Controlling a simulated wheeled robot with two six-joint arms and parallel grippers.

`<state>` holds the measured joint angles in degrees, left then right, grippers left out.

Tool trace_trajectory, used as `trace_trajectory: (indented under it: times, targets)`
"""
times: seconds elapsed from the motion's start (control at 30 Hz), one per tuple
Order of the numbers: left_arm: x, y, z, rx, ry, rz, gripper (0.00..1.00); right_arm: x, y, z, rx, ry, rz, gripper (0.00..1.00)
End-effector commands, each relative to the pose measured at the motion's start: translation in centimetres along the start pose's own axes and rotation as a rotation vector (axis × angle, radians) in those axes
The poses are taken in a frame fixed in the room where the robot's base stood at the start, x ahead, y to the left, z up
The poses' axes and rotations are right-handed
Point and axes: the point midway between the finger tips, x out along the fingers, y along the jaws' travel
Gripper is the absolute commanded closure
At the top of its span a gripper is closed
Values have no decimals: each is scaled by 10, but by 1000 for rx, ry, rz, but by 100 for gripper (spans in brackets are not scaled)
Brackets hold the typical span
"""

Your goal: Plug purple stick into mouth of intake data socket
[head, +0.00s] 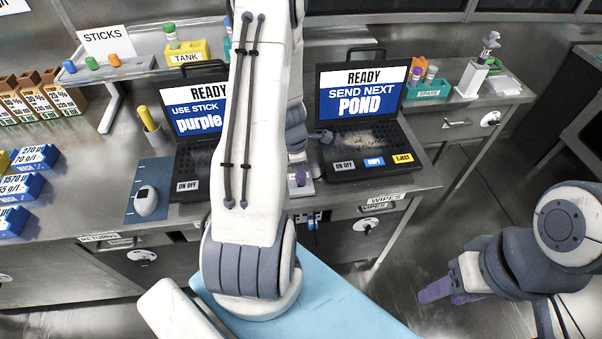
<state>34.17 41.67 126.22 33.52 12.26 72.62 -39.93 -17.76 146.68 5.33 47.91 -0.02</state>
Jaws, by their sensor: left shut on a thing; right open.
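My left arm rises through the middle of the view and folds down between the two laptops. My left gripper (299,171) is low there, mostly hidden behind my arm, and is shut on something. A small purple piece (300,177) shows at its end. It fits the purple stick, but I cannot tell it clearly from a fingertip. It is over a small pale block (303,190) on the bench, perhaps the data socket. Its mouth is hidden, and I cannot tell whether the piece is in it. My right gripper (436,292) is open at lower right, away from the bench.
The left laptop (192,160) reads "USE STICK purple"; the right laptop (362,140) reads "SEND NEXT POND". A sticks shelf (132,66) holds green, orange and blue sticks. A mouse (146,200) lies on a blue mat. A teal holder (428,90) stands at right.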

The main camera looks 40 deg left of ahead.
Motion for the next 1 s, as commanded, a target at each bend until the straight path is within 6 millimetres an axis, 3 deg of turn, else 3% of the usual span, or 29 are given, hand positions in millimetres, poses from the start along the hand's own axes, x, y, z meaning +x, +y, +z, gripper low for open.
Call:
trace_trajectory:
  times: [0.77,0.8,0.87,0.9,1.0]
  targets:
    - [20,0,-2,1,0,0,100,18,1,1,0,0,0,50]
    - [20,0,-2,1,0,0,68,17,1,1,0,0,0,50]
    - [19,0,-2,1,0,0,45,17,1,1,0,0,0,50]
    - [19,0,-2,1,0,0,41,17,1,1,0,0,0,50]
    - [19,0,-2,1,0,0,41,17,1,1,0,0,0,50]
